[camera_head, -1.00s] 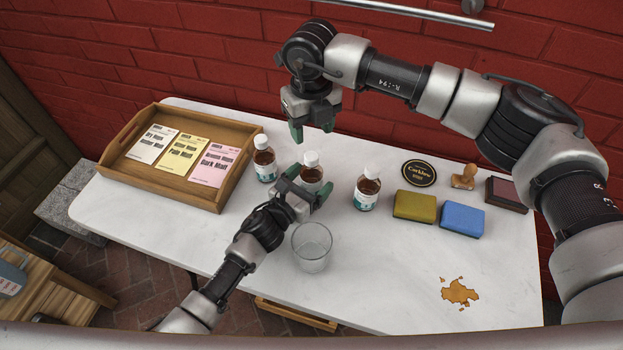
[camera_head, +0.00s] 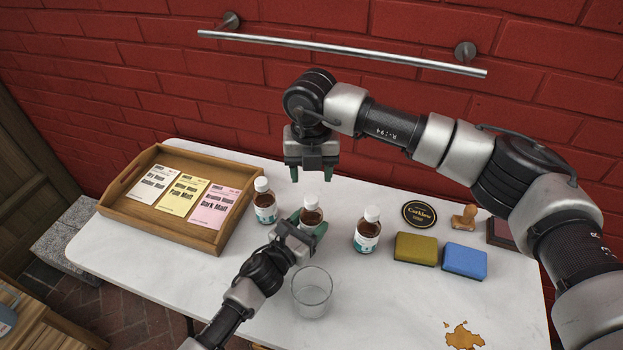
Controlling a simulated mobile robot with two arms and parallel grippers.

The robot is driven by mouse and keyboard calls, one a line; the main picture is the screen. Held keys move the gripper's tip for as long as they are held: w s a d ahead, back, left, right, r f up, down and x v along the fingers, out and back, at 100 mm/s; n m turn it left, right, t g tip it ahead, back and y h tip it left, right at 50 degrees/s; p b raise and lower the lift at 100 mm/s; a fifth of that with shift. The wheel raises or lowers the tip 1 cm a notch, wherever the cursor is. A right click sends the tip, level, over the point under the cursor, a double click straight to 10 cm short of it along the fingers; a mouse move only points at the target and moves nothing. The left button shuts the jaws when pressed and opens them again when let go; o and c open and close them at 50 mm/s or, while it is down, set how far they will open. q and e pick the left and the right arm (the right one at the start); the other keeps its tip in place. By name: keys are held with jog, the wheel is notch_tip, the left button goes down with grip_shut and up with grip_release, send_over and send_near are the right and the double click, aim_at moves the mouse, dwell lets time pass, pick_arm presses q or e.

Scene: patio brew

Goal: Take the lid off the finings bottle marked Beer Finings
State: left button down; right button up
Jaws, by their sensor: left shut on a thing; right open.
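Three brown bottles with white lids stand in a row on the white table. The left bottle (camera_head: 265,207) and the right bottle (camera_head: 367,236) stand free. My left gripper (camera_head: 305,232) is shut on the middle bottle (camera_head: 312,215), around its body from the front. Its white lid (camera_head: 311,201) is on top and uncovered. My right gripper (camera_head: 312,174) is open and empty, above and slightly behind the middle bottle, fingers pointing down. The label writing is too small to read, and the middle bottle's label is mostly hidden by my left gripper.
A clear glass (camera_head: 312,295) stands just in front of my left gripper. A wooden tray (camera_head: 150,222) with three packets is at the left. A yellow sponge (camera_head: 415,249), a blue sponge (camera_head: 464,262), a round black tin (camera_head: 420,214) and a stamp (camera_head: 464,216) lie at the right. A brown spill (camera_head: 463,337) marks the front.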

aim_at(311, 199)
jog(key=m, duration=0.6)
jog(key=shift+f+m, duration=0.15)
jog(key=shift+m, duration=1.05)
jog(key=shift+f, duration=3.85)
